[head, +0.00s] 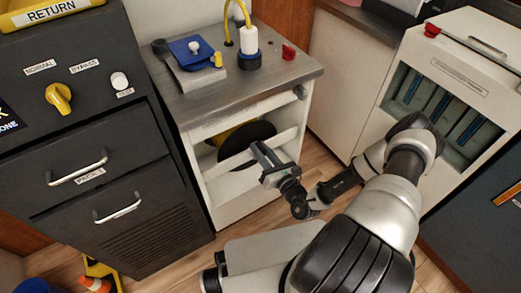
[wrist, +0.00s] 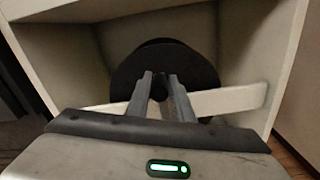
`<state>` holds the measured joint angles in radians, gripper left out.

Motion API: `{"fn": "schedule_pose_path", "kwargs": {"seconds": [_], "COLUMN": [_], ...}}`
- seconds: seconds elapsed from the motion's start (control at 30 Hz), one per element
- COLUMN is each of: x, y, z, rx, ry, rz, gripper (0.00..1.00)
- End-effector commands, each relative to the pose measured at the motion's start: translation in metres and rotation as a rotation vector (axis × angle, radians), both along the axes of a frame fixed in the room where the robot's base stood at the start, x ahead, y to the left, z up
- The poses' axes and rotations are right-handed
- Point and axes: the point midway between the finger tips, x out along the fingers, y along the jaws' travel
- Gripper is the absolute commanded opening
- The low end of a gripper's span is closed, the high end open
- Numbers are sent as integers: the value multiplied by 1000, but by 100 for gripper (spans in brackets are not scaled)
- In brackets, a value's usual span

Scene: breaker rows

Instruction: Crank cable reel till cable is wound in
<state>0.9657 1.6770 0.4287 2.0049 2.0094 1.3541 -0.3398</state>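The cable reel is a dark round disc (head: 247,143) inside the white cabinet, with yellow cable showing behind its left edge. In the wrist view the disc (wrist: 165,58) faces me. My gripper (head: 262,152) is in front of the cabinet's open front, at the lower right of the disc. In the wrist view the two fingers (wrist: 160,80) are parted and point at the lower middle of the disc. A small dark piece, perhaps a hub or crank knob, shows between them; contact cannot be told.
A pale bar (wrist: 235,100) crosses the cabinet opening, close by the fingers. The countertop (head: 268,75) carries a blue block and red knob. A dark drawer unit (head: 95,150) stands left, a white slotted unit (head: 455,90) right. Wood floor lies between.

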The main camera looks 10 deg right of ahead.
Motion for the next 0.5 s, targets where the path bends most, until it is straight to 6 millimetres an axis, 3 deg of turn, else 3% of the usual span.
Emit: {"fn": "schedule_pose_path", "kwargs": {"seconds": [0.1, 0.5], "x": [-1, 0], "y": [1, -2], "z": [0, 0], "rx": [1, 40], "ry": [0, 14], "rz": [2, 3], "gripper": [0, 0]}}
